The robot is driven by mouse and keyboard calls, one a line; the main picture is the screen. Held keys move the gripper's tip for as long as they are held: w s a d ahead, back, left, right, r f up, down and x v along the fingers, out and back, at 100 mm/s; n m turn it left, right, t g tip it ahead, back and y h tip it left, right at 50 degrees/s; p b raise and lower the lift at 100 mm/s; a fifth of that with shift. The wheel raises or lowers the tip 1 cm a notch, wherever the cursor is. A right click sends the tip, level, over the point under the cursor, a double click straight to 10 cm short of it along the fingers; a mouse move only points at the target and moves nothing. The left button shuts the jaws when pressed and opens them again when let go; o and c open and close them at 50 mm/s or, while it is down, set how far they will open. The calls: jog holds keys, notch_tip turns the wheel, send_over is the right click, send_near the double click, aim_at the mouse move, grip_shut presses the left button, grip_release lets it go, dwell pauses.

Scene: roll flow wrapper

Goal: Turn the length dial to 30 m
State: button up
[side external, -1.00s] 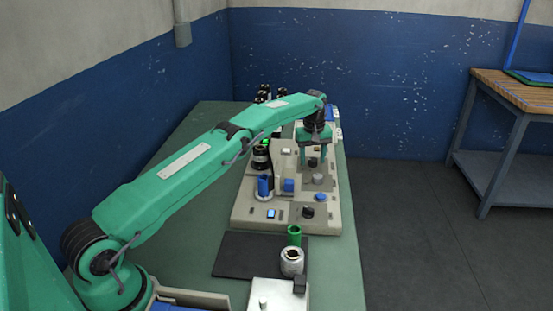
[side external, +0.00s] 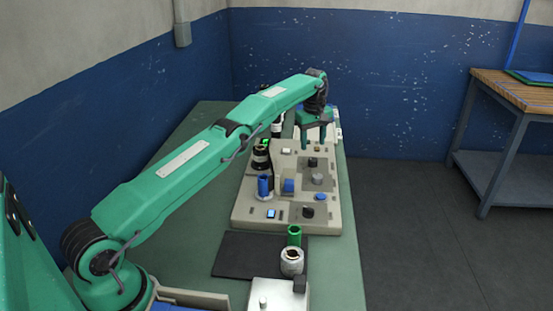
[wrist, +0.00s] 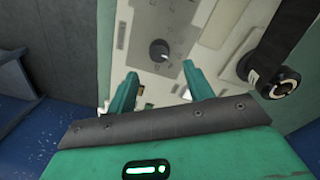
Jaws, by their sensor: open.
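A round dark knob (wrist: 160,50) with printed marks around it shows in the wrist view, beyond and between my open fingers. The marks are too small to read, so I cannot tell its setting or confirm that it is the length dial. In the side view a black knob (side external: 312,162) stands on the beige panel (side external: 245,212), just on the near side of my gripper (side external: 314,146). My gripper, also in the wrist view (wrist: 160,70), is open and empty, its fingers pointing down above the panel. I see no contact with the knob.
A grey knob (side external: 318,179), a blue button (side external: 320,196) and another black knob (side external: 308,212) sit nearer on the panel. A dark roll-like part (side external: 261,158) and a blue cylinder (side external: 264,187) rise at its left. A green cylinder (side external: 294,235) stands in front.

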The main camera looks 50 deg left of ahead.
jog(key=shift+s+r, duration=0.1)
jog(key=shift+r, duration=0.45)
jog(key=shift+d+r+m, duration=0.5)
jog(key=shift+r, duration=1.45)
notch_tip(320, 180, up, 8)
jog(key=m+t, duration=0.1)
jog(key=m, duration=0.1)
send_over(313, 161)
jog(key=s+d, duration=0.3)
jog(key=s+d+r+m+t, duration=0.1)
jog(key=s+d+r+m, duration=0.2)
jog(key=s+r, duration=0.5)
jog(key=shift+s+d+r+m, duration=0.15)
jog(key=shift+s+d+m, duration=0.05)
jog(key=shift+d+m, duration=0.15)
jog(key=s+d+r+m+t, duration=0.1)
jog(key=s+d+m, duration=0.1)
jog(key=s, duration=0.7)
jog(key=s+d+r+m+t, duration=0.1)
jog(key=s+d+m, duration=0.15)
jog(key=s, duration=0.55)
jog(key=s+d+f+m, duration=0.1)
jog(key=s+f+m, duration=0.1)
jog(key=s+f, duration=0.2)
jog(key=s+d+f+m+t, duration=0.1)
jog(key=s+f, duration=0.4)
jog(key=s, duration=0.6)
jog(key=shift+s+m, duration=0.3)
jog(key=shift+m, duration=0.2)
